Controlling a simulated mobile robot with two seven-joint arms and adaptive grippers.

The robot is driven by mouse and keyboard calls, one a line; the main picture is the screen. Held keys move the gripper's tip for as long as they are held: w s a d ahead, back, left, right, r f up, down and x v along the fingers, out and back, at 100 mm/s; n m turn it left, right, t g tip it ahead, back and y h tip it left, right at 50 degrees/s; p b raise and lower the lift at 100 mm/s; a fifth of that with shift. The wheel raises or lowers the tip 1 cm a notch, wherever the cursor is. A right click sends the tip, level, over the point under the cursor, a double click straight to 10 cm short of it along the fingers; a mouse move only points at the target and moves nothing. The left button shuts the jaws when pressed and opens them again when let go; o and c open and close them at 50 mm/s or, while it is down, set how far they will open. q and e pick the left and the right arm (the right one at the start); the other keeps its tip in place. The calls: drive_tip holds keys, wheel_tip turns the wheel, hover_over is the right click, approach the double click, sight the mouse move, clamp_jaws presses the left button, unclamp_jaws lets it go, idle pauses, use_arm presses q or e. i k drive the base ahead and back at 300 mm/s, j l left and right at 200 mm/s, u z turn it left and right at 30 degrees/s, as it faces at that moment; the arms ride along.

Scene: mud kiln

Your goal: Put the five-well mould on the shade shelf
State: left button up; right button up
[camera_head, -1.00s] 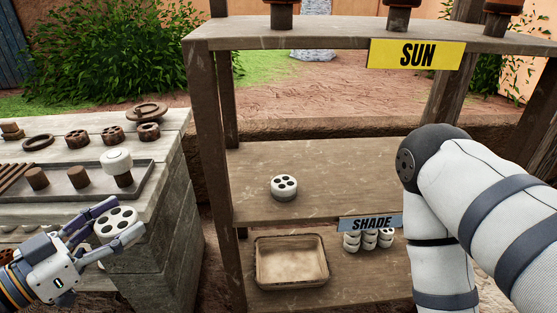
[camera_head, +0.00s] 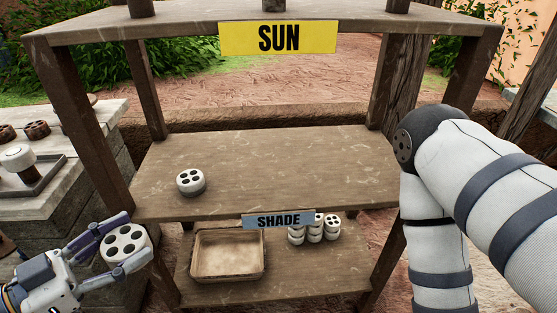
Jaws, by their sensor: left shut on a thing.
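My left gripper (camera_head: 112,247) is at the lower left, shut on a round white mould (camera_head: 125,241) with several dark wells in its face. The face is tilted toward the camera. The mould is in front of the rack's left side, apart from the shelf boards. The shade shelf (camera_head: 285,172) is the middle board, with a blue SHADE sign (camera_head: 278,220) on its front edge. Another white mould with dark wells (camera_head: 190,181) stands on its left part. My right arm crosses the right side, but its gripper is out of view.
The top board carries a yellow SUN sign (camera_head: 278,38). The lower board holds an empty tan tray (camera_head: 228,255) and stacked white moulds (camera_head: 314,229). The rack's front left post (camera_head: 92,130) stands near my left gripper. The middle board is bare at its centre and right.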

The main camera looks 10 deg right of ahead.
sight(268, 183)
drive_tip(key=l, duration=2.15)
